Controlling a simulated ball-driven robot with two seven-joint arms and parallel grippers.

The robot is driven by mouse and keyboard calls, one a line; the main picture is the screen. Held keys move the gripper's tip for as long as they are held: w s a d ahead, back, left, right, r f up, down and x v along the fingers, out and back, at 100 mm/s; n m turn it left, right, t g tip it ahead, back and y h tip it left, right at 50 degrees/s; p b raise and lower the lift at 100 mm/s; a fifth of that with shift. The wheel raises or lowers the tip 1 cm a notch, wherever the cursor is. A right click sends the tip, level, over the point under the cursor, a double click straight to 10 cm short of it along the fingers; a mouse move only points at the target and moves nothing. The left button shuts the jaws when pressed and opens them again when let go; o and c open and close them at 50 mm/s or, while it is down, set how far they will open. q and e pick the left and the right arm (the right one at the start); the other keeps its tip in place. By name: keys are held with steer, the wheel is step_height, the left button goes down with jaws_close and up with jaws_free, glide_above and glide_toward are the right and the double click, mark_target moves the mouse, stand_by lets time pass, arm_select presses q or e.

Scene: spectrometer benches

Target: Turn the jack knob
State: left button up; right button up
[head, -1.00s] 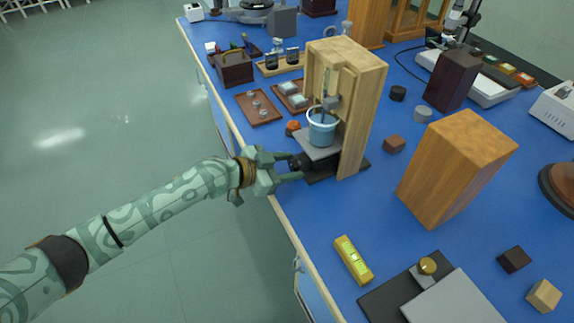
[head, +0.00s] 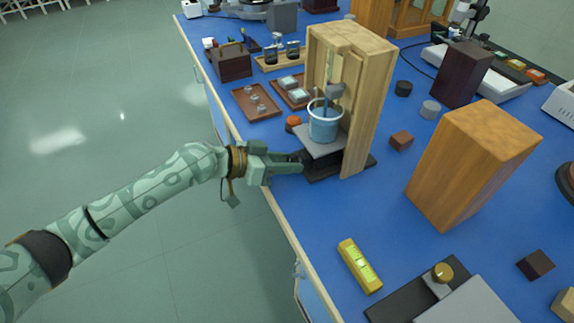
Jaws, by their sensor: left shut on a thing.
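My left gripper (head: 284,162) reaches in from the left over the bench's front edge. It is shut on the dark jack knob (head: 299,158) at the near side of the lab jack, and its fingers hide most of the knob. The lab jack (head: 321,146) has a grey top plate and a dark base, and stands inside a tall light-wood frame (head: 366,100). My right gripper is out of view.
A large wooden block (head: 470,160) stands right of the frame. A yellow level (head: 359,266) and a second low jack with a brass knob (head: 442,272) lie nearer. Trays of small parts (head: 240,96) lie beyond, and an orange knob-like piece (head: 293,121) sits close behind the jack.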

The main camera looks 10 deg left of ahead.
arm_select(q)
steer(key=shift+w+f+n+g+h+b, duration=0.15)
steer(key=shift+n+g+h+b, duration=0.25)
steer(key=shift+n+b, duration=0.45)
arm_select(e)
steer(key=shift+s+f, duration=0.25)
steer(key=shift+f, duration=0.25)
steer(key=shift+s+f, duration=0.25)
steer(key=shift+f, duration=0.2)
arm_select(q)
steer(key=o, duration=1)
steer(key=shift+a, duration=0.1)
steer(key=p+v, duration=0.2)
steer(key=v, duration=1.4)
steer(key=shift+a, duration=0.15)
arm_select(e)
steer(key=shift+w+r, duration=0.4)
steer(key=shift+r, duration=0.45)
